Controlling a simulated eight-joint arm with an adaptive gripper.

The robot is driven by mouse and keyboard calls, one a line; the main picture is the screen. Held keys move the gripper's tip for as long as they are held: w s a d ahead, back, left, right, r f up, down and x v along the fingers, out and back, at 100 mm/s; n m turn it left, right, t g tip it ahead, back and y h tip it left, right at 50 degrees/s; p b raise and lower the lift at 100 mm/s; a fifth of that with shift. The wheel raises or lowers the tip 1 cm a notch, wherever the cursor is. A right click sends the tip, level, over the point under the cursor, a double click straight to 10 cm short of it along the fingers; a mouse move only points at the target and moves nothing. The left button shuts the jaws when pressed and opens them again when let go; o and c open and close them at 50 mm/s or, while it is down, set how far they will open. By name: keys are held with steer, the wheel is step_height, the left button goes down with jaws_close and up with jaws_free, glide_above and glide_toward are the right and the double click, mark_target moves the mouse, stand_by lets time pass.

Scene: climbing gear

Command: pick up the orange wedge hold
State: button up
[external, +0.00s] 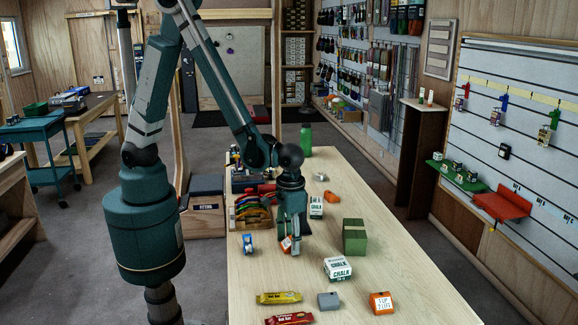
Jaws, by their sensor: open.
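My gripper (291,246) is open and points down low over the wooden table, left of the green box. A small orange piece (286,243) shows right at its fingers, mostly hidden by them. It could be the orange wedge hold, but I cannot tell its full shape or whether the fingers touch it. Another small orange item (331,197) lies farther back on the table. An orange block with a white label (381,303) sits at the front right, clear of my gripper.
A blue-and-white roll (248,244) lies left of my gripper, with a wooden rack of coloured gear (252,213) behind it. A green box (354,237), chalk boxes (338,268), a grey block (328,301) and wrapped bars (279,297) surround it. The table's right side is clear.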

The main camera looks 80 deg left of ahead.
steer(key=shift+c, duration=0.5)
steer(key=c, duration=0.9)
steer(key=shift+r, duration=0.1)
steer(key=shift+r, duration=4.9)
